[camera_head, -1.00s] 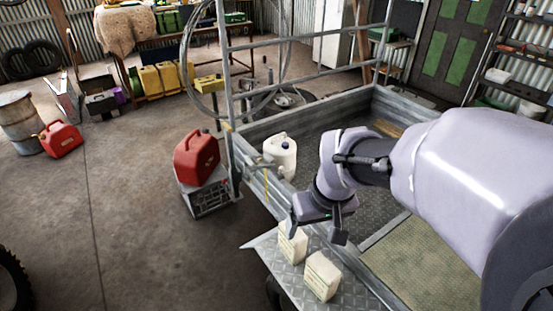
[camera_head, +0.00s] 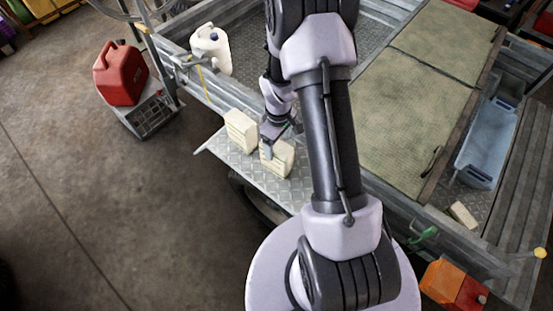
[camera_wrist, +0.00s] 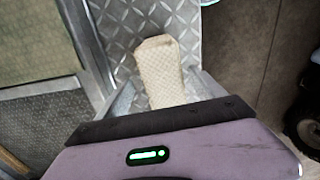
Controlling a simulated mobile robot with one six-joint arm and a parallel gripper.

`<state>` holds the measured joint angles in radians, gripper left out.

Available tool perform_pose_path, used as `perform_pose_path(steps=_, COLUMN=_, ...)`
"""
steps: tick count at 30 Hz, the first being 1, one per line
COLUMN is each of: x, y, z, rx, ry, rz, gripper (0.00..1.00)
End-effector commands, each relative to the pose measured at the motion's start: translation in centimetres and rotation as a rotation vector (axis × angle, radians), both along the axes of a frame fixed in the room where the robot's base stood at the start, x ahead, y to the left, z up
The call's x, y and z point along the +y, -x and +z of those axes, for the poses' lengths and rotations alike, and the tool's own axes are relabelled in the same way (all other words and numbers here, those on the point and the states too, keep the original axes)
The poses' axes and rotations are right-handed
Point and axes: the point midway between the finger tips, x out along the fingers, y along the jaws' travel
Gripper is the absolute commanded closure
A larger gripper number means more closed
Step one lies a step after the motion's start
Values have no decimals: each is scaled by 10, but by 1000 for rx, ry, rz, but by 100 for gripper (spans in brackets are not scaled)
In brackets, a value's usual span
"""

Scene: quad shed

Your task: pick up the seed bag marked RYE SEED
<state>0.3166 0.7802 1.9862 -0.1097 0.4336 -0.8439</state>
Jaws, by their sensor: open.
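Two pale cream bags stand side by side on a tread-plate ledge (camera_head: 218,150) at the trailer's side in the head view: a left bag (camera_head: 238,127) and a right bag (camera_head: 279,160). I cannot read a label on either, so I cannot tell which is marked RYE SEED. My gripper (camera_head: 268,143) is low at the right bag and partly covers it. In the wrist view a pale bag (camera_wrist: 159,72) lies ahead of my gripper (camera_wrist: 163,95), whose open fingers are on either side of its near end. Contact cannot be told.
A red fuel can (camera_head: 121,74) sits on a grey crate (camera_head: 152,115) at left. A blue tray (camera_head: 487,142) and a small pale block (camera_head: 463,215) lie at right. The floor at left is clear.

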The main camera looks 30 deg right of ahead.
Motion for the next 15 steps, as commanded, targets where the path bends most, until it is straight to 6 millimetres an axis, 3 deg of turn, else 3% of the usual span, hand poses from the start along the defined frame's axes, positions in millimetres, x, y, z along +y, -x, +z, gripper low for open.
perform_pose_path(steps=4, x=2, y=1, z=-17, rx=1, ry=-1, rz=0, gripper=22)
perform_pose_path(steps=9, x=5, y=1, z=-52, rx=1, ry=-1, rz=1, gripper=22)
perform_pose_path(steps=15, x=5, y=0, z=-53, rx=-1, ry=0, rz=1, gripper=22)
